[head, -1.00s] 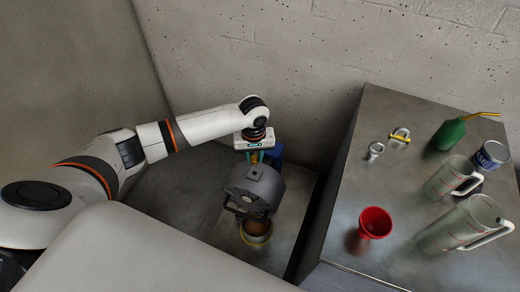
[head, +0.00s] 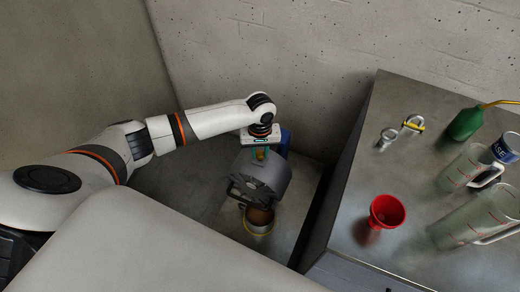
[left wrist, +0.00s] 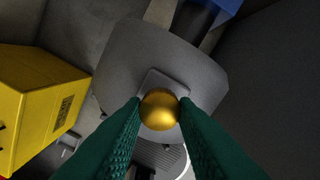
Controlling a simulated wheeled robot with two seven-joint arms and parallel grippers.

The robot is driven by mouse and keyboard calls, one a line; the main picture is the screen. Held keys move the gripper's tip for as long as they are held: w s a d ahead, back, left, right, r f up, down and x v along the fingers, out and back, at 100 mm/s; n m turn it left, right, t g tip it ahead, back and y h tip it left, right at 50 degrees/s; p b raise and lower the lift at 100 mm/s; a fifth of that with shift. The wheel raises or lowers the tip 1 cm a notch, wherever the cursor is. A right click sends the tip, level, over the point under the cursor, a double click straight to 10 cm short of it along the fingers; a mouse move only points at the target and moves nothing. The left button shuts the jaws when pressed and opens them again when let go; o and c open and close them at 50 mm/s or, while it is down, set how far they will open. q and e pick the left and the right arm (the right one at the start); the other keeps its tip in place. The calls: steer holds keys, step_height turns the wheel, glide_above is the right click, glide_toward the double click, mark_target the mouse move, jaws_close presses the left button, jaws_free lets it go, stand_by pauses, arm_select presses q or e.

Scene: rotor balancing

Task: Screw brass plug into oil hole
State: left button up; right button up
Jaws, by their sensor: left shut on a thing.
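The brass plug (left wrist: 160,108) shows as a round golden head between the green fingers of my left gripper (left wrist: 160,115) in the left wrist view. The gripper is shut on it. Behind the plug is a raised pad on the grey housing (left wrist: 120,62). I cannot see the oil hole or whether the plug's thread is in it. In the head view my left gripper (head: 260,153) points down at the top of the grey housing (head: 266,178). My right gripper is not in view.
A brown container (head: 259,218) stands below the housing, and a blue part (head: 286,141) is behind it. A yellow box (left wrist: 38,105) is close at left in the wrist view. The bench (head: 345,235) at right holds a red funnel (head: 387,211), clear jugs, and a green oil can (head: 466,123).

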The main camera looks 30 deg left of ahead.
arm_select(q)
steer(key=shift+r, duration=0.15)
steer(key=n+p, duration=0.2)
steer(key=p, duration=0.1)
steer(key=n+p, duration=0.4)
steer(key=p, duration=0.1)
steer(key=shift+d+r+n+p, duration=0.15)
steer(key=shift+r+n+p, duration=0.15)
steer(key=shift+r, duration=0.05)
steer(key=n+p, duration=0.6)
steer(key=n, duration=0.3)
steer(key=shift+f+p, duration=0.2)
steer(key=shift+p, duration=0.15)
steer(key=shift+f+n, duration=0.1)
steer(key=shift+n, duration=0.8)
steer(key=shift+w+f+n, duration=0.1)
steer(key=shift+f+n, duration=0.1)
steer(key=shift+n, duration=0.3)
